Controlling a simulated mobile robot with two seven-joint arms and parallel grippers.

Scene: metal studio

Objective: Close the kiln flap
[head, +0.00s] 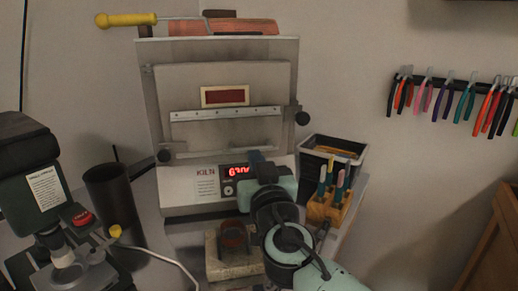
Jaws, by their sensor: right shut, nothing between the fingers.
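The kiln (178,192) is a grey box at the back of the bench, with a red-lit display on its lower front. Its flap (190,90) is a grey front panel with a small red window in a pale frame and a metal strip across it. Below the strip is a pale recessed area; I cannot tell how far the flap stands from fully shut. My right gripper (257,160) is shut and empty, in front of the kiln's lower front beside the display. It hides part of that front. My left gripper is not in view.
A yellow-handled tool (126,20) and reddish blocks (225,27) lie on the kiln. A wooden tool holder (329,205) and a dark bin (333,148) stand at right. A black cylinder (112,200) and a green machine (35,180) stand at left.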

